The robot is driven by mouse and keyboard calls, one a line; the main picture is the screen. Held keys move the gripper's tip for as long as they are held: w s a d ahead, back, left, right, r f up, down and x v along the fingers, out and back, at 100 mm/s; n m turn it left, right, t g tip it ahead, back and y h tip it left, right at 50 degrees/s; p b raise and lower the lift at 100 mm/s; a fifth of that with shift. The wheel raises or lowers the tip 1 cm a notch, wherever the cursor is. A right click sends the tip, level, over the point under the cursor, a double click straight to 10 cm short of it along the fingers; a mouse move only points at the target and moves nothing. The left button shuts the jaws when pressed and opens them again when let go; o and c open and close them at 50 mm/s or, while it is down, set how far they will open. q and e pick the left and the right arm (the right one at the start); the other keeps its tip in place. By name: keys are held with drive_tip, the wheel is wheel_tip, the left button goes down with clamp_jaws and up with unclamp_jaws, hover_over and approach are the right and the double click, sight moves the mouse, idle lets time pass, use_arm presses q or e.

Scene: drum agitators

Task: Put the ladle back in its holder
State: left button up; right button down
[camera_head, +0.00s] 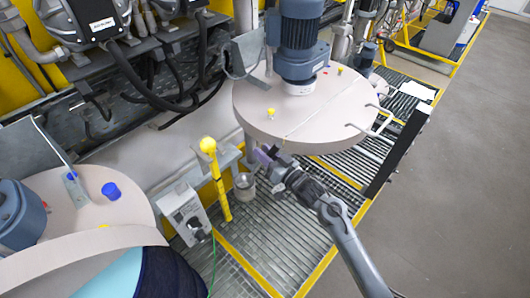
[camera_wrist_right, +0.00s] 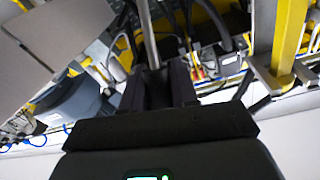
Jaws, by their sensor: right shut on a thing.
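My right gripper (camera_head: 266,156) is in front of the near edge of the round beige drum lid, shut on a thin metal rod (camera_wrist_right: 148,35). In the right wrist view the rod runs up from between the two dark fingers; I take it to be the ladle's handle. In the head view the gripper and arm hide most of the rod. A small metallic cup (camera_head: 244,186) shows just below and left of the gripper. I cannot tell whether it is the ladle's bowl or part of a holder. My left gripper is not in view.
The drum lid (camera_head: 257,105) carries a blue-grey motor (camera_head: 303,38). A yellow post with a round top (camera_head: 208,146) and a grey control box (camera_head: 187,213) stand left of the cup. A second drum (camera_head: 95,200) is at lower left. Open grey floor (camera_head: 460,190) lies to the right.

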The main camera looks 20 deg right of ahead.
drive_tip(key=shift+f+b, duration=0.35)
drive_tip(key=shift+f, duration=0.4)
drive_tip(key=c, duration=0.9)
unclamp_jaws()
drive_tip(key=shift+o, duration=0.6)
drive_tip(key=shift+f, duration=0.1)
